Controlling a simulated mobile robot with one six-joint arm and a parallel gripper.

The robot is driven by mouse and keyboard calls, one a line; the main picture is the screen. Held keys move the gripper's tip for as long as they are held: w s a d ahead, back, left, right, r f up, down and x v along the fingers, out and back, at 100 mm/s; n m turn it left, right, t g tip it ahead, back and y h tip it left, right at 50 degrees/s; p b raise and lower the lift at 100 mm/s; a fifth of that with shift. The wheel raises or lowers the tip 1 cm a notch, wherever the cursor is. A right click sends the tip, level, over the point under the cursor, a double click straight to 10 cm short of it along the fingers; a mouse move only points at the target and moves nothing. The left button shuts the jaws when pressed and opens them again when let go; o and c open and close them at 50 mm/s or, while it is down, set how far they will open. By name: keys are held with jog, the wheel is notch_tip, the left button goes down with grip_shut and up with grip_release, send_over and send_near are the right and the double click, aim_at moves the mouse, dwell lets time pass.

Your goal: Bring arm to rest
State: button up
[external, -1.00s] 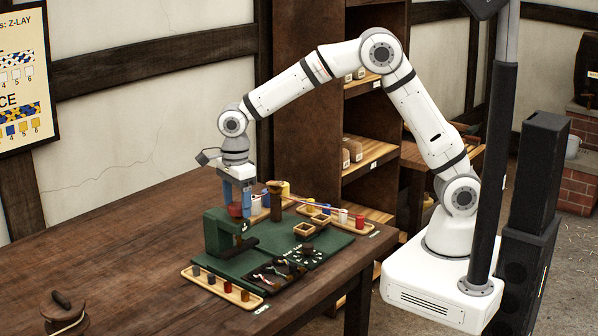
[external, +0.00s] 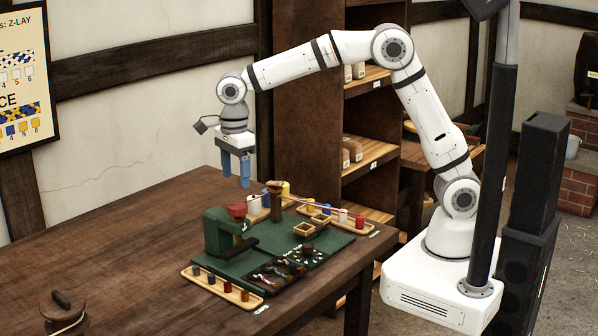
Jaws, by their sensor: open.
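My white arm reaches over the wooden table (external: 130,265) from the right. My gripper (external: 235,184) has two blue fingers that point down. It is open and empty, above and behind the green stand (external: 222,232) on the table. Nothing hangs from the fingers.
A green mat (external: 325,240) holds a brown post (external: 275,200), small wooden boxes (external: 304,229) and a dark tray (external: 275,272). Wooden trays of coloured spools lie at the front (external: 222,286) and right (external: 350,226). A shelf (external: 310,110) stands behind. The left tabletop is mostly clear.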

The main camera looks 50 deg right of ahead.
dwell(0.3)
jog(key=s+d+r+n+t, duration=0.1)
jog(key=s+d+r+n, duration=0.3)
jog(key=d, duration=0.6)
jog(key=s+d+n, duration=0.1)
jog(key=d+n, duration=0.5)
jog(key=d, duration=0.4)
jog(key=s+d+f+n+t, duration=0.1)
jog(key=s+d+f+n, duration=0.2)
jog(key=s+d+n, duration=0.7)
jog(key=s+d, duration=0.3)
jog(key=s, duration=0.1)
jog(key=shift+s+d+f+n+t, duration=0.15)
jog(key=shift+d+f+n+t, duration=0.15)
jog(key=shift+f+t, duration=0.1)
